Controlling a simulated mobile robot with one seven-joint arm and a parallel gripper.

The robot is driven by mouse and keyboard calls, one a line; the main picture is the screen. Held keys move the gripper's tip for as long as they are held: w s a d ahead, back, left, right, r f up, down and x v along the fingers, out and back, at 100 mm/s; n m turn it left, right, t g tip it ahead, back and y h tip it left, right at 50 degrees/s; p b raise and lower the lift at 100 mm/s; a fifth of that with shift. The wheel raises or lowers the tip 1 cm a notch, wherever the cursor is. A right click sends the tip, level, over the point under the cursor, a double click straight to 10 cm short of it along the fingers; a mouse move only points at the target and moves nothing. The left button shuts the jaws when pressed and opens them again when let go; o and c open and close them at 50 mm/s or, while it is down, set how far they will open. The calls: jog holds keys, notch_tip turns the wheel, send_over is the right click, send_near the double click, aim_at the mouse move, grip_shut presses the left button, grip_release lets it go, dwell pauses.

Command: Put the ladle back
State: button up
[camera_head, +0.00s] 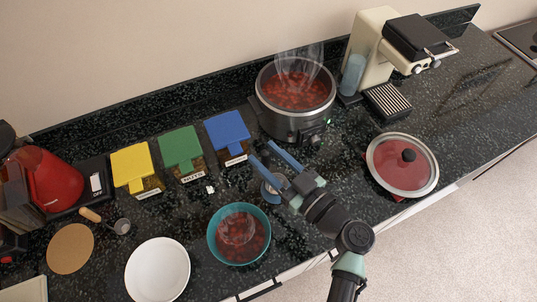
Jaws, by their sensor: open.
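I cannot pick out the ladle for certain. A small metal cup (122,226) lies in line with a wooden handle (90,214) on the counter at the left; whether they are one utensil is unclear. A small round blue-grey item (271,187) sits on the counter beside my gripper, partly hidden by it. My gripper (263,151) is open, its two blue fingers apart and pointing up-left near the front of the steaming pot (284,125). Nothing shows between the fingers. The pot holds red chunky food. A teal bowl (213,237) of similar steaming food is below left of my gripper.
Yellow (131,158), green (180,145) and blue (228,128) lidded boxes stand left of the pot. A lid (420,175) lies right. A coffee machine (372,50) stands behind it. A white plate (158,270) and round board (70,249) are front left.

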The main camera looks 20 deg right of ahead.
jog(key=b+v, duration=0.5)
jog(key=v, duration=0.6)
jog(key=w+a+r+h, duration=0.2)
jog(key=w+r, duration=0.9)
jog(key=w, duration=0.1)
jog(key=w+a+r+t+h, duration=0.1)
jog(key=w+a+r, duration=0.1)
jog(key=r, duration=0.5)
jog(key=w+a+r+t+h, duration=0.1)
jog(key=w+a+r, duration=0.2)
jog(key=r, duration=0.4)
jog(key=s+a+r+m+t, duration=0.1)
jog(key=s+a+r+t, duration=0.2)
jog(key=r, duration=0.5)
jog(key=s+a+r+m+t+h, duration=0.1)
jog(key=s+a+r+t, duration=0.2)
jog(key=r, duration=0.5)
jog(key=s+a+r+m+t, duration=0.1)
jog(key=s+a+r+t, duration=0.1)
jog(key=s+r, duration=0.3)
notch_tip(320, 180, up, 4)
jog(key=shift+s+a+m+t+h, duration=0.15)
jog(key=shift+a+m+t+h, duration=0.25)
jog(key=shift+a, duration=0.35)
jog(key=shift+f, duration=0.1)
